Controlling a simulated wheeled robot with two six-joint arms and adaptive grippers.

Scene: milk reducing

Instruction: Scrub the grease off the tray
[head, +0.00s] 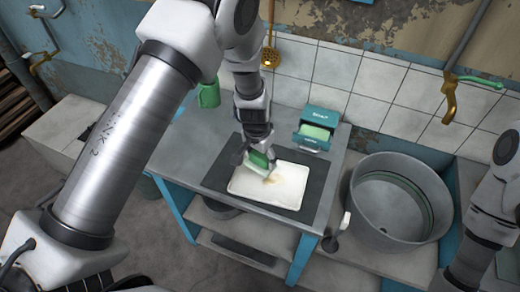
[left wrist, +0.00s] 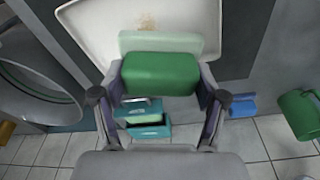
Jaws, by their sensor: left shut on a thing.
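The white tray (head: 285,194) lies on a dark mat on the counter, with a brown grease stain (head: 271,180) near its middle. The tray (left wrist: 82,18) and stain (left wrist: 148,22) also show at the top of the left wrist view. My left gripper (head: 258,158) is shut on a green sponge (head: 256,161) at the tray's far left part, beside the stain. In the left wrist view the sponge (left wrist: 160,75) sits between both fingers, its paler green layer toward the tray. I cannot tell whether it touches the tray. My right gripper is out of view.
A teal box (head: 317,125) with a pale green block stands behind the mat (head: 222,175). A green mug (head: 209,95) stands at the back left. A round metal basin (head: 388,205) is at the right, below a brass tap (head: 449,100). A tiled wall closes the back.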

